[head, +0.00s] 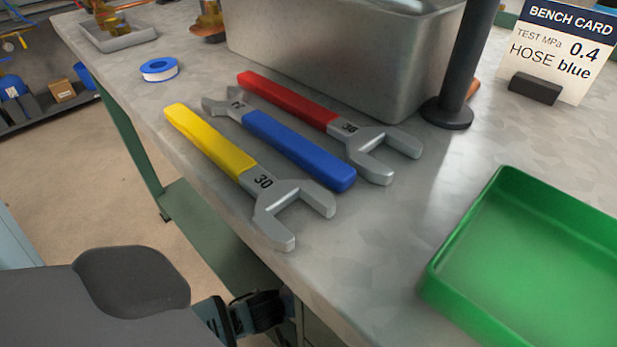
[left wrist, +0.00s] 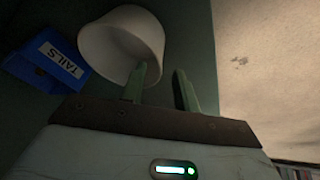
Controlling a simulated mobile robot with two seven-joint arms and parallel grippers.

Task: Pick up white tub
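The white tub (left wrist: 118,40) shows in the left wrist view, upper left of centre, its open mouth tilted toward the camera. My left gripper (left wrist: 160,78) is in the same view with its two fingers apart. The left finger overlaps the tub's lower rim in the picture, and the tub's right edge lies between the fingertips' lines. I cannot tell whether they touch. The tub is not visible in the head view. My right gripper is in neither view.
A blue box labelled TAILS (left wrist: 48,62) is beside the tub. On the bench (head: 370,255) lie yellow (head: 210,140), blue (head: 298,148) and red (head: 290,100) wrenches. A green tray (head: 540,270), grey tank (head: 330,60), black post (head: 462,70) and bench card (head: 560,45) stand near.

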